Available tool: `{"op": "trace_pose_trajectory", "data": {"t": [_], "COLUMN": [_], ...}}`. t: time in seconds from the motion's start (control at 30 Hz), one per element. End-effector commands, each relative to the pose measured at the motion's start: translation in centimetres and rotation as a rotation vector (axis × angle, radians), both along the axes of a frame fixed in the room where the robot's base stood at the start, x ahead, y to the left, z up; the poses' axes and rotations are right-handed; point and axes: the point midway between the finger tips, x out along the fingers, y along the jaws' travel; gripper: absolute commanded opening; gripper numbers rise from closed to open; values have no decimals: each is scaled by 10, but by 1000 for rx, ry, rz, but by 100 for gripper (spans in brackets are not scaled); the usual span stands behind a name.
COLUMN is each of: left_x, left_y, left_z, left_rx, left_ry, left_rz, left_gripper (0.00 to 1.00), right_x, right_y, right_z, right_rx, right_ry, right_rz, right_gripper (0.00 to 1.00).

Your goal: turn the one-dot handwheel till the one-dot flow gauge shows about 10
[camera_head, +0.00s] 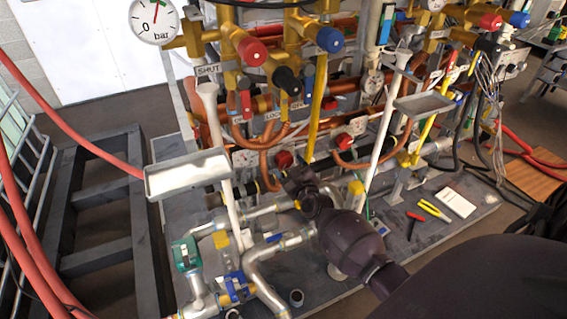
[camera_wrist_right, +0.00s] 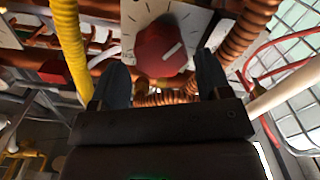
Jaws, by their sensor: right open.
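A red round knob (camera_wrist_right: 160,48) with a white pointer line sits on a pale dial plate (camera_wrist_right: 196,22) with dark tick marks. In the head view a red knob (camera_head: 285,158) shows low on the copper pipework, just beyond my right gripper (camera_head: 298,178). In the wrist view my right gripper (camera_wrist_right: 163,72) is open, its two dark fingers on either side of the red knob; I cannot tell whether they touch it. No one-dot mark is readable on any knob or gauge. A round white gauge (camera_head: 155,18) marked bar is at the top left, partly cut off. My left gripper is not in view.
A second red knob (camera_head: 343,140) sits to the right. Yellow pipes, white pipes and copper coils crowd around. A grey tray (camera_head: 187,174) stands at left. Pliers (camera_head: 434,209) and a white card (camera_head: 455,202) lie on the grey base plate (camera_head: 440,232).

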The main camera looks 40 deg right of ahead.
Motion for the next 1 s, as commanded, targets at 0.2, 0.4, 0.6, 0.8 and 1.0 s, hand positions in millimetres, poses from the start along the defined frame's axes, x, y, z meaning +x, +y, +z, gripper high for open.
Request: {"op": "trace_pose_trajectory", "data": {"t": [0.2,0.4,0.6,0.8,1.0], "left_x": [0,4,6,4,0], "left_y": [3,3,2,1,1], "left_z": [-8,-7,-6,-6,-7], "left_rx": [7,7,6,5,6], "left_ry": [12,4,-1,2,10], "left_rz": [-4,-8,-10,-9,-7], "left_gripper": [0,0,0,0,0], "right_x": [23,31,32,32,31], "right_y": [-6,-8,-8,-8,-8], "right_z": [-3,-1,0,0,0], "right_rx": [0,-1,0,0,3], "right_ry": [3,2,0,0,-1], "right_rz": [0,1,0,0,0], "right_gripper": [71,71,71,48,36]}}
